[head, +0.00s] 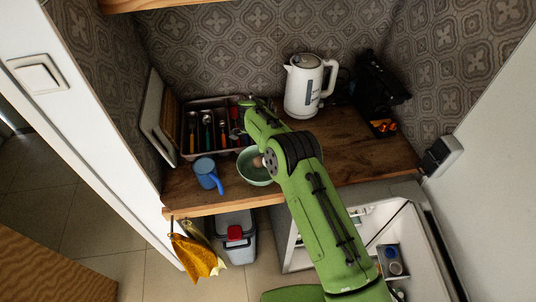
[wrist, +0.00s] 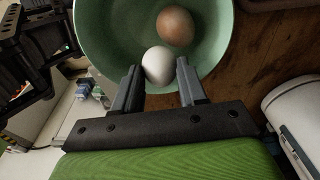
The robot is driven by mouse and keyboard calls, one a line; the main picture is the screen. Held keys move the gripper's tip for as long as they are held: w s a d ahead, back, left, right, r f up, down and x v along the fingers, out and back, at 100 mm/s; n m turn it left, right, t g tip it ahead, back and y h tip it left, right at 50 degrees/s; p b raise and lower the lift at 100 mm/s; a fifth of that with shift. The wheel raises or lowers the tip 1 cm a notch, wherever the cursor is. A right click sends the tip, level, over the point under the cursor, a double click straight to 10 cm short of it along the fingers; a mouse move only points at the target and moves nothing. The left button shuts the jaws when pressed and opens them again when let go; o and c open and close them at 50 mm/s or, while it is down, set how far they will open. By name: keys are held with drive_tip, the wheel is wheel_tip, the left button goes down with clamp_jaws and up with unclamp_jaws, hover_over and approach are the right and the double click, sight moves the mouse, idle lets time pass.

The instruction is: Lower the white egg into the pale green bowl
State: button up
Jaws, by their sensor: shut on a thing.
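The pale green bowl (head: 245,178) stands on the wooden counter, partly hidden behind my arm in the head view. It fills the top of the wrist view (wrist: 98,40). A brown egg (wrist: 175,27) lies inside it and shows small in the head view (head: 257,161). The white egg (wrist: 157,62) is between the fingertips of my gripper (wrist: 158,80), which is shut on it. In the wrist view the egg appears over the bowl's interior near its lower rim, beside the brown egg. Its height above the bowl bottom is hard to tell. My arm hides the fingers in the head view.
A blue mug (head: 206,172) stands left of the bowl, near the counter's front edge. A cutlery tray (head: 185,155) is behind it. A white kettle (head: 308,88) and a black machine (head: 377,85) stand at the back right. The counter (head: 365,155) is clear to the right.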

drive_tip(key=shift+f+b, duration=0.55)
drive_tip(key=shift+f, duration=0.2)
idle(0.3)
drive_tip(key=o, duration=1.1)
drive_tip(key=shift+o, duration=0.2)
wheel_tip(320, 180, up, 16)
drive_tip(key=a+p, duration=0.1)
drive_tip(key=p, duration=0.1)
drive_tip(key=shift+s+a, duration=0.25)
drive_tip(key=shift+a, duration=0.15)
